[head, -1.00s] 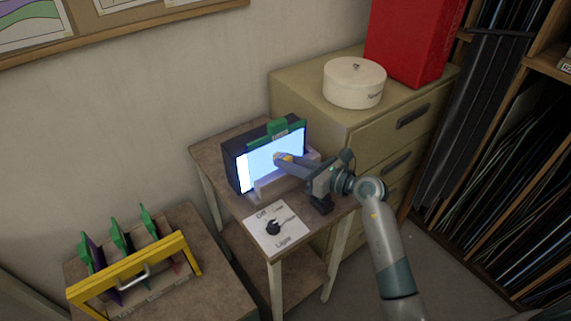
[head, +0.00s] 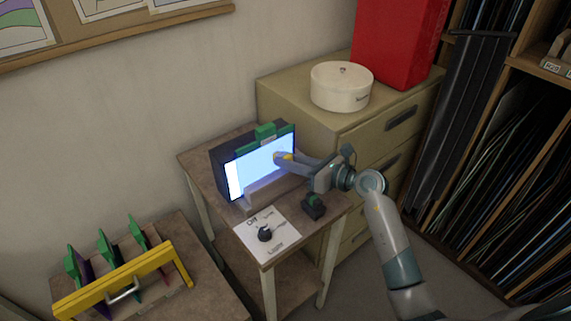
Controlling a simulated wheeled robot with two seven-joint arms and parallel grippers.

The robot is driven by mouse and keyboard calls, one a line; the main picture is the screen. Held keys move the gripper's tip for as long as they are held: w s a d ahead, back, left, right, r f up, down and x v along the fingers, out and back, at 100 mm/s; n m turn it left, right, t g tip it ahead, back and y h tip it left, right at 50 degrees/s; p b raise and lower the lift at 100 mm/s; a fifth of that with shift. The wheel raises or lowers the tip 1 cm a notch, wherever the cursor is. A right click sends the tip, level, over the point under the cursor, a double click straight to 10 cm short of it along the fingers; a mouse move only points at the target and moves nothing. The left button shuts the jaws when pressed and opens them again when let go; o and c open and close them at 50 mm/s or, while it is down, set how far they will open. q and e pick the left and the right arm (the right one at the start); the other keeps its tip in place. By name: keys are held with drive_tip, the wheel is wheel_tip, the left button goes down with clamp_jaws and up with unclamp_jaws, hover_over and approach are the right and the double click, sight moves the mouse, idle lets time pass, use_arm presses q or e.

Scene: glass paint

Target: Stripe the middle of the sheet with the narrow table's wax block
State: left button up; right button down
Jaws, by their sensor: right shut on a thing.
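The sheet (head: 250,175) glows pale blue, with a whiter strip at its left end, upright on a dark light box (head: 221,172) with a green clip (head: 265,132) on top. It stands on the narrow table (head: 205,160). My right gripper (head: 283,157) is shut, its tips in front of the right half of the sheet. A small yellow patch shows at the tips; the wax block held there is mostly hidden. I cannot tell whether it touches the sheet. No stripe is clearly visible. My left gripper is out of view.
A pale ledge (head: 268,192) runs along the sheet's foot. A knob (head: 265,235) on a white card and a small dark holder (head: 313,208) are at the table front. A yellow-handled rack (head: 125,280) stands left. A cabinet (head: 385,135) with a round tin (head: 341,87) stands behind.

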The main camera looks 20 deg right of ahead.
drive_tip(key=shift+d, duration=0.1)
drive_tip(key=d, duration=0.1)
drive_tip(key=w+d+b, duration=0.1)
drive_tip(key=d, duration=0.1)
drive_tip(key=shift+w+d+b, duration=0.15)
drive_tip(key=shift+d+b, duration=0.05)
drive_tip(key=shift+b, duration=0.1)
idle(0.4)
drive_tip(key=shift+a+r, duration=0.1)
drive_tip(key=shift+a, duration=0.05)
idle(0.5)
drive_tip(key=a+p, duration=0.1)
drive_tip(key=s+a+p, duration=0.1)
drive_tip(key=shift+a, duration=0.35)
drive_tip(key=shift+s+a, duration=0.15)
drive_tip(key=shift+a, duration=0.2)
